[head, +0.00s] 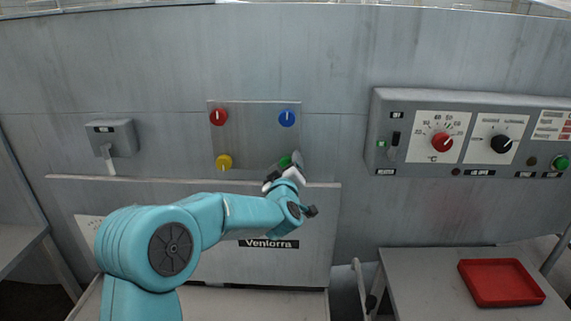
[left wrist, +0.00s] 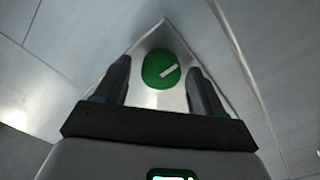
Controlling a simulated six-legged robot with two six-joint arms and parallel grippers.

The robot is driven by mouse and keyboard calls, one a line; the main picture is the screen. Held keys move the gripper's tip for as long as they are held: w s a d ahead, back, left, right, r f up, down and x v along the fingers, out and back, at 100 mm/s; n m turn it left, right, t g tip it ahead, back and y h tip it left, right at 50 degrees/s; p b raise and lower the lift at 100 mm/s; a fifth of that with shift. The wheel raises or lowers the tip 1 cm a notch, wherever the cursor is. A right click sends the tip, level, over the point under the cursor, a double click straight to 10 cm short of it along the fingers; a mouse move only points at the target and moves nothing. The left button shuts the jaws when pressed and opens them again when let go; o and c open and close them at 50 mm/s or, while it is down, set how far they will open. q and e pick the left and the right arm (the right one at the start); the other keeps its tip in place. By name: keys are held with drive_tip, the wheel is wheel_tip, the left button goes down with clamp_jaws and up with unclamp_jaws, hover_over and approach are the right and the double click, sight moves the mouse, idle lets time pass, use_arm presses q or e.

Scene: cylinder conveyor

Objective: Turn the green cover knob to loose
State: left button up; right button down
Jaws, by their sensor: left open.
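The green cover knob (head: 285,161) is at the lower right of a grey plate (head: 253,133) on the wall, partly hidden by my left gripper in the head view. In the left wrist view the round green knob (left wrist: 160,70) shows whole, with a white pointer line slanting up to the right. My left gripper (head: 283,169) is at the knob. In the left wrist view its two fingers (left wrist: 158,84) are open, one on each side of the knob, with gaps between. It holds nothing. My right gripper is not in view.
The plate also bears a red knob (head: 218,117), a blue knob (head: 287,117) and a yellow knob (head: 224,161). A control panel (head: 380,122) juts out at the right. A red tray (head: 500,283) lies on a table (head: 420,300). A lever box (head: 111,136) is at the left.

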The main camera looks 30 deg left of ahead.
use_arm(q)
drive_tip(key=shift+c, duration=0.3)
drive_tip(key=c, duration=1)
drive_tip(key=shift+f, duration=0.1)
